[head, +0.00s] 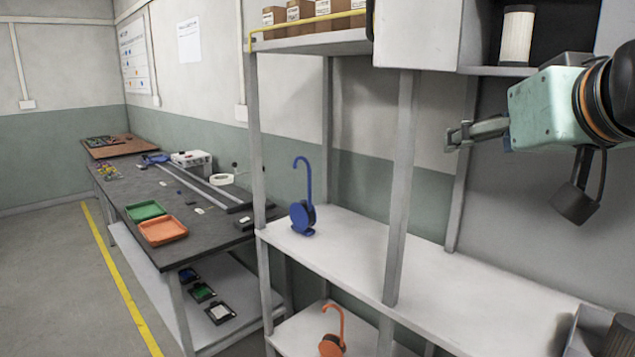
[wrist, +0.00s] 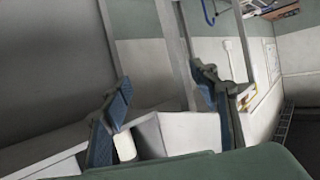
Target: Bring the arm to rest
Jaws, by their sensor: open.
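My gripper (head: 456,137) is at the upper right of the head view, raised above the white shelf (head: 475,290) and pointing left. In the wrist view its two blue-padded fingers (wrist: 163,88) stand well apart with nothing held between them. The arm reaches in from the right edge of the head view. The gripper touches nothing that I can see.
Shelf posts (head: 401,190) stand left of the gripper, and an upper cabinet with a white cylinder (head: 516,36) is above it. A blue hooked object (head: 302,205) stands on the shelf, an orange one (head: 332,335) lower. A dark workbench (head: 190,205) is further left.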

